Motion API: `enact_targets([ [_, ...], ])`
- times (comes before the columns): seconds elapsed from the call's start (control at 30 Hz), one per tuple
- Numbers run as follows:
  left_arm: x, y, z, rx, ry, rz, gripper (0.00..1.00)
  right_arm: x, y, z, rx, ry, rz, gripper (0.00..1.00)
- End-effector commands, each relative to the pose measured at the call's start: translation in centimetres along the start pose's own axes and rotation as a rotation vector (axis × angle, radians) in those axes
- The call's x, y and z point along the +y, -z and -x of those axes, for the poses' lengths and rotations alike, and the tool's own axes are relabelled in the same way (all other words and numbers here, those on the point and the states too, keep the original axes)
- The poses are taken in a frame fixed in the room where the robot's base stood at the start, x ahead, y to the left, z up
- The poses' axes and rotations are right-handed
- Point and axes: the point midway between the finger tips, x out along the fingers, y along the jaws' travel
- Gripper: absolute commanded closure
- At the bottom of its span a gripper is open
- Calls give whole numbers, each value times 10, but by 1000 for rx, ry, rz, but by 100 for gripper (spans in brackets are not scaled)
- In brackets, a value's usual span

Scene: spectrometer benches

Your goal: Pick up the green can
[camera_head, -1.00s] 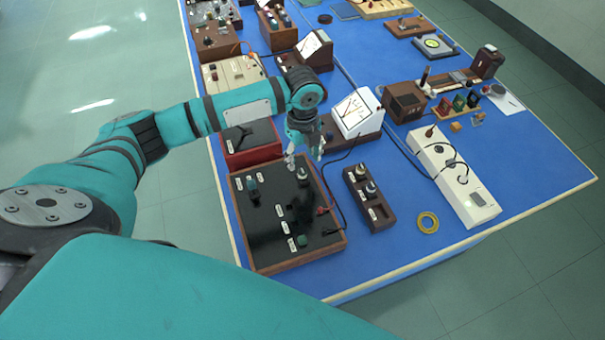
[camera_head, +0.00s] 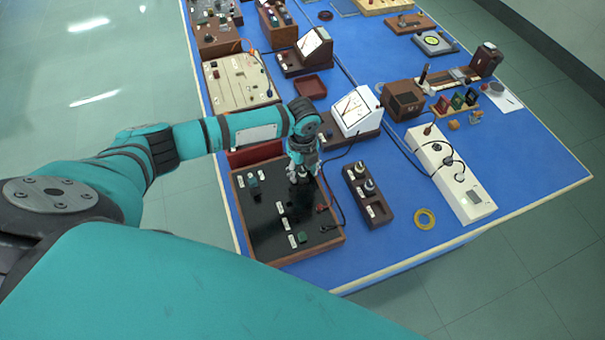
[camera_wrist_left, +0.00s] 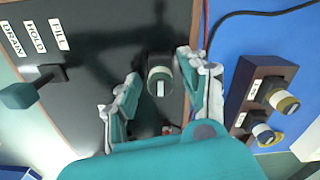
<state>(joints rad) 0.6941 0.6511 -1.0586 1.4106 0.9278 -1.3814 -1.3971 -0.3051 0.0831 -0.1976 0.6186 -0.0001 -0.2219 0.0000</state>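The right finger is close to the can and a gap shows on the left; contact is unclear. In the head view my left gripper (camera_head: 303,172) points down over the back right part of the wood-framed panel (camera_head: 272,222), largely covering the can. My right gripper is not in view.
A green-knobbed lever (camera_wrist_left: 20,95) stands beside the DRAIN, HOLD and FILL labels. A brown block (camera_head: 367,197) with several small cylinders sits right of the panel. A meter (camera_head: 355,110) stands behind. Blue tabletop (camera_head: 380,252) is bare near the front edge.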

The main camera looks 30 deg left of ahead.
Motion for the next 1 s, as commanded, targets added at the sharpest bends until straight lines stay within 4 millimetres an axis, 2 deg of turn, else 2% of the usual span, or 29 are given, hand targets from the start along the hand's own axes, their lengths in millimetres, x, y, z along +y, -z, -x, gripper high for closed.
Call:
enact_targets([
  [0.07, 0, 0, 0, 0, 0, 0, 68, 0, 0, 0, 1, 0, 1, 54],
  [0.3, 0, 0, 0, 0, 0, 1, 100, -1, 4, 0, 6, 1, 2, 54],
  [0.67, 0, -1, 4, -1, 1, 2, 100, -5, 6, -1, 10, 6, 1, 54],
  [0.77, -1, -2, 15, -2, 3, 2, 100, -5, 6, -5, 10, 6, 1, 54],
  [1.0, -2, -2, 63, -2, 5, 2, 100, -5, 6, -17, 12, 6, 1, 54],
])
